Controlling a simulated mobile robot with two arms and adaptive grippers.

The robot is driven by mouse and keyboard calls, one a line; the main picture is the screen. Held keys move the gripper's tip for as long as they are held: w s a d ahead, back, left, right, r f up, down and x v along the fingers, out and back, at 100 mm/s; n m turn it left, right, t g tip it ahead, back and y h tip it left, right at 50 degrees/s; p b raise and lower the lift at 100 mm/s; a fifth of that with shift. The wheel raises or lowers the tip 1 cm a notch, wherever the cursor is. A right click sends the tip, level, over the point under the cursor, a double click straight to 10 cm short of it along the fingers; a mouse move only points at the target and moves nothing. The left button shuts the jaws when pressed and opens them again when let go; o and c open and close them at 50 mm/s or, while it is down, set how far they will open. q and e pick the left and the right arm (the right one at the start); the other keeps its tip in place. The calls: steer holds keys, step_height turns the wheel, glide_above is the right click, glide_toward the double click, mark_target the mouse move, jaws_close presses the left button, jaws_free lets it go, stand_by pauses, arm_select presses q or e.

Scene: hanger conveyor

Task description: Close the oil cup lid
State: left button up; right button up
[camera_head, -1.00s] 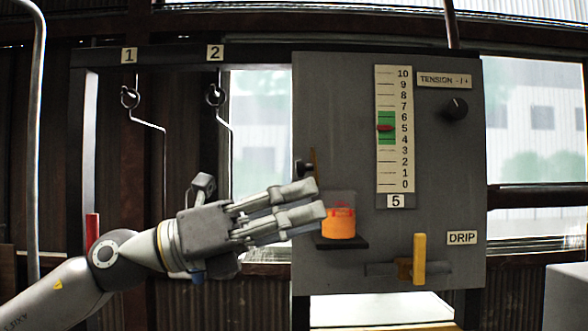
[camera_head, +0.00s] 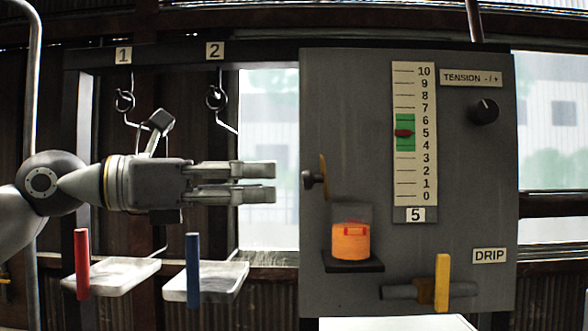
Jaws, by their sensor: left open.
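The oil cup (camera_head: 351,241) is a clear cup with orange oil in it, standing on a small dark shelf on the left part of the grey panel. A thin orange-brown disc with a black knob (camera_head: 309,180), which looks like the lid, stands upright, edge-on, above and left of the cup, so the cup's top is uncovered. My left gripper (camera_head: 274,182) is open and empty. It points right, level with the knob, with a small gap between fingertips and knob in the picture. My right gripper is out of view.
The grey panel (camera_head: 350,100) carries a tension scale with its red pointer near 5, a black dial (camera_head: 484,110) and a yellow drip lever (camera_head: 442,282). Hooks 1 and 2 hang behind my arm. White trays with a red handle (camera_head: 82,264) and a blue handle (camera_head: 193,268) lie below.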

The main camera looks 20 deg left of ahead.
mark_target(314, 179)
arm_select(q)
steer(key=p+x, duration=0.2)
steer(key=x, duration=0.4)
jaws_close()
steer(key=shift+d, duration=0.1)
